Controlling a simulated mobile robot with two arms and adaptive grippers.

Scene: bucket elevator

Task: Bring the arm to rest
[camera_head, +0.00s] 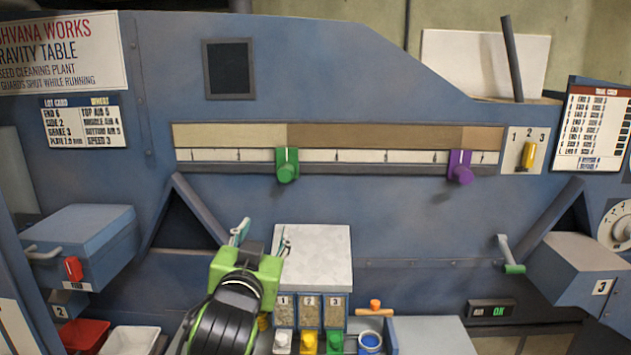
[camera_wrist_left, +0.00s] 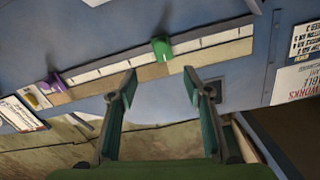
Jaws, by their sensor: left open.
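My left arm comes up from the bottom of the head view. Its green and black gripper (camera_head: 263,238) is open and empty in front of the blue machine panel (camera_head: 400,215). It is below the scale bar and just left of a pale, speckled board. In the left wrist view the two fingers (camera_wrist_left: 159,76) stand apart with nothing between them. Beyond them are the scale and the green slider knob (camera_wrist_left: 162,48), which also shows in the head view (camera_head: 287,167). My right gripper is in neither view.
A purple knob (camera_head: 460,168) sits farther right on the scale (camera_head: 340,155). The pale board (camera_head: 322,258) stands above numbered bins (camera_head: 309,310). Blue boxes project at left (camera_head: 75,240) and right (camera_head: 580,265). Red (camera_head: 85,334) and white (camera_head: 132,340) trays lie lower left.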

